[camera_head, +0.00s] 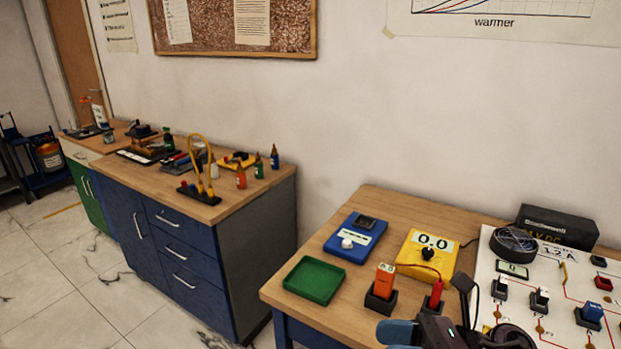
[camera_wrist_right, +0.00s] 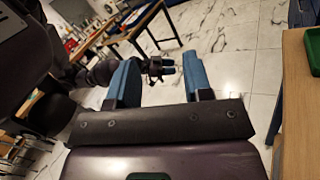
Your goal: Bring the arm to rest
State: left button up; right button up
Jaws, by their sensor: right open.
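My right gripper (camera_head: 400,333) shows at the bottom edge of the head view, in front of the table's near side, with its blue fingers partly cut off. In the right wrist view my right gripper (camera_wrist_right: 160,75) has its two blue fingers wide apart with nothing between them. Beyond them, a small dark shape with blue tips looks like my left gripper (camera_wrist_right: 164,69); it is too small to tell its opening. My left arm is not in the head view.
The near table (camera_head: 450,215) holds a green tray (camera_head: 314,280), a blue device (camera_head: 355,238), a yellow meter (camera_head: 427,254), an orange block (camera_head: 384,281) in a black holder, and a white panel (camera_head: 484,262) with switches. A blue cabinet (camera_head: 185,262) stands left, across a floor gap.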

jog(key=w+d+f+m+t+h, duration=0.1)
jog(key=d+f+m+t+h, duration=0.4)
jog(key=m, duration=0.6)
jog(key=w+d+f+m+t+h, duration=0.1)
jog(key=d+f+m+t+h, duration=0.15)
jog(key=m+t, duration=0.55)
jog(key=w+d+f+m+t+h, duration=0.1)
jog(key=d+f+m+t+h, duration=0.3)
jog(key=m, duration=0.9)
jog(key=s+d+f+m+g+h, duration=0.2)
jog(key=s+f+m+g+h, duration=0.1)
jog(key=f+m, duration=0.5)
jog(key=s+d+f+m+g+h, duration=0.2)
jog(key=s+f+m+g+h, duration=0.2)
jog(key=s+f+m, duration=0.4)
jog(key=shift+s+d+f+m+h, duration=0.15)
jog(key=shift+m+h, duration=0.15)
jog(key=shift+h, duration=0.05)
jog(key=shift+d, duration=0.1)
